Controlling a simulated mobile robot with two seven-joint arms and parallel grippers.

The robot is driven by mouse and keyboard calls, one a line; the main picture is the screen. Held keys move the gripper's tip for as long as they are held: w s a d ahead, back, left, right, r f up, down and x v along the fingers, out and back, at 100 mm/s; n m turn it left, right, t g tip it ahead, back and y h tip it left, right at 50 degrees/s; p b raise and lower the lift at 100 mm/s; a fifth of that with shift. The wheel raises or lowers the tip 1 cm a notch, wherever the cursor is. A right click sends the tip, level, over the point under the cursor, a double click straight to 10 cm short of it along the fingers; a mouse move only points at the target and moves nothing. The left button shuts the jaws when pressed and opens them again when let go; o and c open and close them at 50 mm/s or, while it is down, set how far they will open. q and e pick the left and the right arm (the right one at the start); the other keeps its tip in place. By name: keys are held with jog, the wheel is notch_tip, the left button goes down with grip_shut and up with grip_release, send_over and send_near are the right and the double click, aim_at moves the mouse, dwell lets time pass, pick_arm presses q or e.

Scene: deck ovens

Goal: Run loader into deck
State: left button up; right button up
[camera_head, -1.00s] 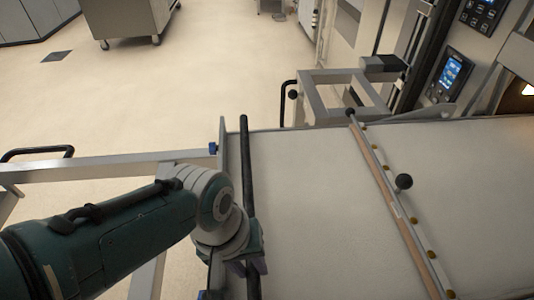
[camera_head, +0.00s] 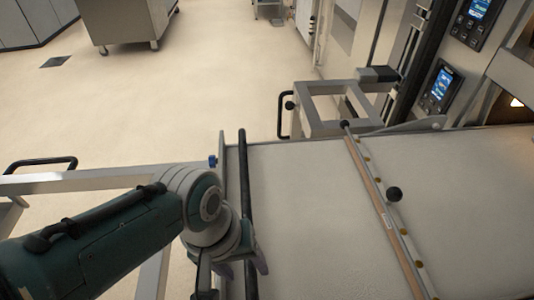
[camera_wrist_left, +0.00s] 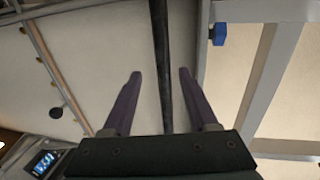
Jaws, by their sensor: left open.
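The loader is a wide flat pale belt (camera_head: 310,220) in a metal frame, with its far right part beside the oven front. A black handle bar (camera_head: 243,170) runs along its left end. A crossbar with a wooden strip (camera_head: 372,190) and a black knob (camera_head: 394,194) lies across the belt. My left gripper (camera_head: 238,268) is at the handle bar's near part. In the left wrist view its open fingers (camera_wrist_left: 159,76) stand on either side of the bar (camera_wrist_left: 161,50); contact is not visible. A lit deck opening (camera_head: 516,103) shows at the right edge. My right gripper is out of view.
A metal bracket frame (camera_head: 338,88) stands beyond the belt, beside oven control panels (camera_head: 440,87). A grey frame rail (camera_head: 100,178) extends left of the loader. A wheeled metal cabinet (camera_head: 125,22) stands far back.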

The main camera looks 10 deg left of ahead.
pick_arm(q)
jog(key=shift+s+a+r+p, duration=0.1)
jog(key=shift+a+r+p, duration=0.15)
jog(key=shift+r+p, duration=0.65)
jog(key=shift+a+r+p, duration=0.2)
jog(key=shift+r+p, duration=0.05)
jog(key=shift+r, duration=1.25)
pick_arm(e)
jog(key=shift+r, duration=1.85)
